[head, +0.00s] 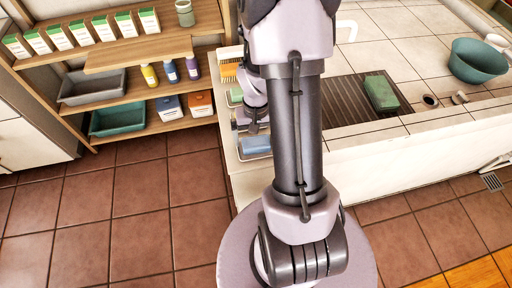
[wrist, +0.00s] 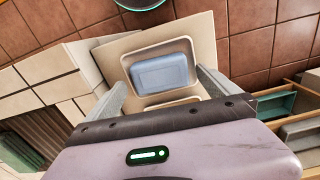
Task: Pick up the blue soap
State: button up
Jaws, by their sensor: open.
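The blue soap (wrist: 162,72) is a pale blue rounded block lying in a cream dish (wrist: 134,60) in the wrist view. In the head view the blue soap (head: 256,144) shows on the narrow counter, just left of my arm. My gripper (wrist: 162,85) is open, with one finger on each side of the soap and dish in the wrist picture. I cannot tell how far the fingertips are above the dish. In the head view my arm hides part of the gripper and counter.
A green block (head: 381,93) lies on the dark ribbed drainboard (head: 350,104). A teal bowl (head: 478,61) stands at the right. Shelves at the left hold cartons, bottles and a teal bin (head: 118,118). An orange-bristled brush (head: 229,71) lies farther back on the narrow counter. The tiled floor (head: 130,200) is clear.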

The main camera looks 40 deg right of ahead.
aim_at(256, 142)
notch_tip(256, 142, down, 3)
jog(key=shift+r, duration=0.3)
jog(key=shift+c, duration=0.9)
jog(key=c, duration=1.3)
notch_tip(256, 142, up, 10)
jog(key=p, duration=0.4)
